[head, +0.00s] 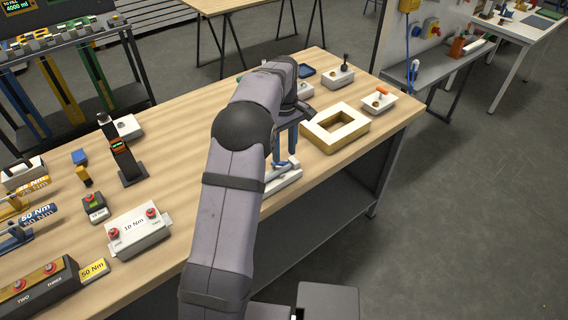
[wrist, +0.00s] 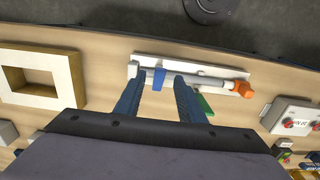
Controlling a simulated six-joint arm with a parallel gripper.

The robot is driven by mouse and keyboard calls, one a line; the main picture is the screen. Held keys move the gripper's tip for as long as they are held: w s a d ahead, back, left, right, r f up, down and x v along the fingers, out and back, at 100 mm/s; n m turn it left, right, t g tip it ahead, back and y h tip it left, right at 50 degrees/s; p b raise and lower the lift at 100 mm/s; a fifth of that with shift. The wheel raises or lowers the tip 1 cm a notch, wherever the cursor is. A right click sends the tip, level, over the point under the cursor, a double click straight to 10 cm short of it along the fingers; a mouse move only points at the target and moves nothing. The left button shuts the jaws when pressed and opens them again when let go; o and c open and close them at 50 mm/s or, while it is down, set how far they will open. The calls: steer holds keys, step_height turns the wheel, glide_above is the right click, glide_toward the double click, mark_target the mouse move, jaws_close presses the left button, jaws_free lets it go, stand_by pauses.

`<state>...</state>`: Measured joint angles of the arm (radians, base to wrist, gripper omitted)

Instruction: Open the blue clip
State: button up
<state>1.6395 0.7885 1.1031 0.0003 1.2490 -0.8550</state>
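A white base plate (wrist: 187,59) carries a pale rod with an orange end (wrist: 240,88) at the right. My gripper (wrist: 166,76) has two dark blue fingers standing apart, with tips at the rod. The clip shows between the tips, closer to the left one; I cannot tell whether they touch. In the head view my gripper (head: 285,163) points down over the white plate (head: 284,181) near the table's front edge, and my arm hides part of it.
A hollow cream-and-gold frame block (head: 335,127) stands to the right of my gripper. A white box with red buttons (head: 137,230) is on the left. A green piece (wrist: 206,103) lies beside the right finger.

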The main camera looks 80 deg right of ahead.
mark_target(284, 162)
steer(key=shift+f+p, duration=1.05)
steer(key=shift+f, duration=2.05)
jaws_close()
